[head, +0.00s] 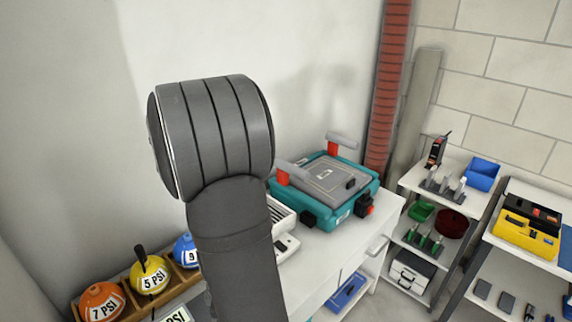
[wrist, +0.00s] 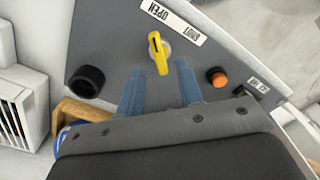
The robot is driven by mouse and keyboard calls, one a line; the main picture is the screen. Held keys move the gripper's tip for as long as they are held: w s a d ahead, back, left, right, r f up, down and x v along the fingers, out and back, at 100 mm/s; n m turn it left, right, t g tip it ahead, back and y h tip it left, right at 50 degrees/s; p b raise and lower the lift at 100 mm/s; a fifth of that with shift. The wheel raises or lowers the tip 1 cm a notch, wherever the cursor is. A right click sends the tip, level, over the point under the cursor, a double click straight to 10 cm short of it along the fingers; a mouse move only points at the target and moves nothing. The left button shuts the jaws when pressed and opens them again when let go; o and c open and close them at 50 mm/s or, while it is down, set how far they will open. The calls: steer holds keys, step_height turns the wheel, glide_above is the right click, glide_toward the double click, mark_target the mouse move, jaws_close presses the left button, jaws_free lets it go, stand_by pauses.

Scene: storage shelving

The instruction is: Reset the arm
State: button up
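My arm (head: 225,150) rises in front of the head view, its dark grey joint bent at the top. My gripper is not visible in the head view. In the wrist view, the two blue fingers of my gripper (wrist: 159,78) stand apart with a gap between them, and nothing is held. A yellow lever (wrist: 157,55) on a grey panel (wrist: 110,45) shows just beyond the gap. I cannot tell how far the fingertips are from it.
The panel carries a black knob (wrist: 86,81), an orange button (wrist: 219,79) and an OPEN/SHUT label (wrist: 173,21). In the head view, a teal case (head: 322,205) sits on a white bench, coloured PSI balls (head: 150,277) stand lower left, and shelves (head: 462,205) stand right.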

steer(key=shift+f, duration=1.1)
